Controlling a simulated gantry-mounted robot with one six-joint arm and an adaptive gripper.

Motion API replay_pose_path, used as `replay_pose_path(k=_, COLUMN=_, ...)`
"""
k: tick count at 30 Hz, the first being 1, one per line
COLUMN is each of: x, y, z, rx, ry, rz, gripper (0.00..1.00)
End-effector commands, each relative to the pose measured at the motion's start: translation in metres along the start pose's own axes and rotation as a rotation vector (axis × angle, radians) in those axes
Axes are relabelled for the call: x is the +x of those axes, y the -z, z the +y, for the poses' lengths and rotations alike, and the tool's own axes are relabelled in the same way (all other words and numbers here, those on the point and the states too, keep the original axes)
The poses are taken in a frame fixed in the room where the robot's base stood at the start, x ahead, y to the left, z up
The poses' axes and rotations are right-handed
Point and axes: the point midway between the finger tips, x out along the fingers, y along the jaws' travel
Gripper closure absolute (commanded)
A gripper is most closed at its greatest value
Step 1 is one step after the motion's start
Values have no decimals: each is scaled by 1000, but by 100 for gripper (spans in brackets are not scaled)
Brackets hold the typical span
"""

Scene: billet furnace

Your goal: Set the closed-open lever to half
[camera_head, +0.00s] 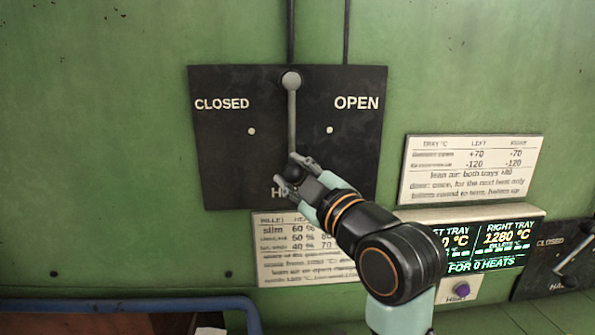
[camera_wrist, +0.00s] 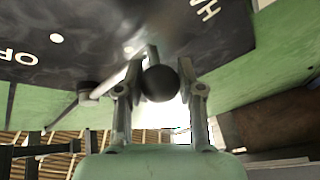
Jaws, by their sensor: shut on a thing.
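The closed-open lever (camera_head: 292,115) hangs from its pivot at the top of a black plate (camera_head: 225,165) on the green wall. It points straight down, between the CLOSED mark at left and the OPEN mark at right, toward a label at the bottom of which only an "H" shows. Its dark ball knob (camera_head: 292,173) is at the lower end. My gripper (camera_head: 299,176) reaches in from the lower right and is shut on the knob. In the wrist view the knob (camera_wrist: 160,83) sits between the two fingers.
A second black lever panel (camera_head: 535,262) is at the far right. Lit tray displays (camera_head: 505,238) and a purple button (camera_head: 461,290) are beside my arm. Paper charts (camera_head: 470,170) hang on the wall. A blue rail (camera_head: 130,304) runs along the lower left.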

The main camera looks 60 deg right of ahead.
Motion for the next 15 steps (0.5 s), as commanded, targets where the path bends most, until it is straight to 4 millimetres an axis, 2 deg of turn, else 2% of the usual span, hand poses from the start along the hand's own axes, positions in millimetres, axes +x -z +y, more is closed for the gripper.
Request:
replay_pose_path(k=8, x=0, y=0, z=1, rx=0, ry=-2, rz=1, gripper=100)
replay_pose_path(k=9, x=0, y=0, z=1, rx=0, ry=-2, rz=1, gripper=61)
replay_pose_path(k=13, x=0, y=0, z=1, rx=0, ry=-2, rz=1, gripper=39)
replay_pose_path(k=15, x=0, y=0, z=0, rx=0, ry=-1, rz=0, gripper=37)
